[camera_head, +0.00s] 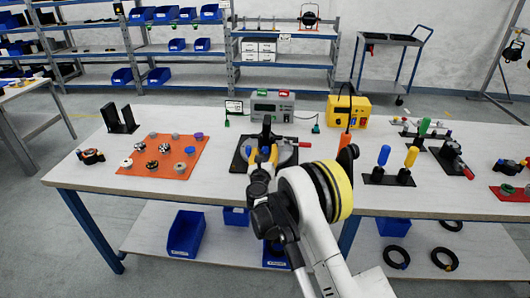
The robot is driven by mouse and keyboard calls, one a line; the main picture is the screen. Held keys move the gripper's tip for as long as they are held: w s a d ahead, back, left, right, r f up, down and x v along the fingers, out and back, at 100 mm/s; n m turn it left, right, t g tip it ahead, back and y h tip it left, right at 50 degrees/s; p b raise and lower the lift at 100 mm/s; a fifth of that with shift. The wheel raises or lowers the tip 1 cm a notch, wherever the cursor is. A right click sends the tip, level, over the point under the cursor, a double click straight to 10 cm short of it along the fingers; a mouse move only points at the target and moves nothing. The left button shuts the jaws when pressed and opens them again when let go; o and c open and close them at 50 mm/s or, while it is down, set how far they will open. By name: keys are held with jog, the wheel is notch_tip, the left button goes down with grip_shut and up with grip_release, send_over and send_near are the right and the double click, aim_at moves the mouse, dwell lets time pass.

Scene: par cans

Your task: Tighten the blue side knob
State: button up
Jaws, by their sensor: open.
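My gripper (263,152) is open over the black mat (237,164) near the middle of the bench. It covers part of a grey round fixture (286,153) with a red handle at its right. Which part is the blue side knob is not clear. A small blue round knob (198,136) stands at the back right of the orange mat (158,182), left of my gripper. A blue upright handle (383,155) stands on a black plate to the right. Whether my gripper touches anything is hidden.
A grey meter box (272,106) and a yellow box (348,110) stand behind. The orange mat holds several knobs. A black bracket (118,119) stands at the left. A yellow upright handle (411,157) and clamps (453,157) are at the right.

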grip_shut()
jog(key=shift+m, duration=0.3)
jog(key=shift+d+m, duration=0.1)
jog(key=shift+m, duration=2.5)
grip_release()
jog(key=shift+s, duration=0.1)
